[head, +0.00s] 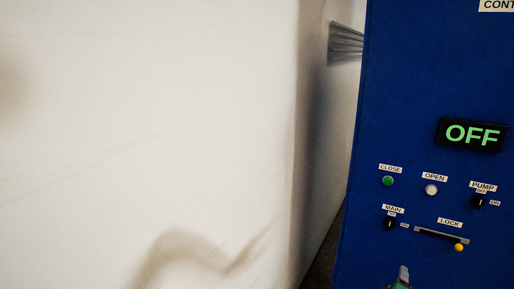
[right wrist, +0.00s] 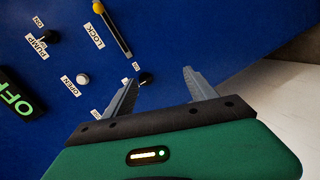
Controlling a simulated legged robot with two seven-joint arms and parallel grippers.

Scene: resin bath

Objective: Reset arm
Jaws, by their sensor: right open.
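The blue control panel (head: 410,90) stands at the right of the head view and fills the upper left of the right wrist view (right wrist: 200,30). My right gripper (head: 402,275) shows only its tip at the bottom edge of the head view, below the main switch (head: 390,224). In the right wrist view my right gripper (right wrist: 160,78) is open, its two grey fingers apart and pointing toward the panel. The main switch (right wrist: 146,77) shows near the left finger. I see nothing held. Whether the fingers touch the panel I cannot tell. My left gripper is not in view.
The display (head: 472,135) reads OFF. The panel has a green close button (head: 387,181), white open button (head: 431,190), pump switch (head: 479,202) and lock slider with yellow knob (head: 459,247) at its right end. A pale wall (head: 150,120) fills the left.

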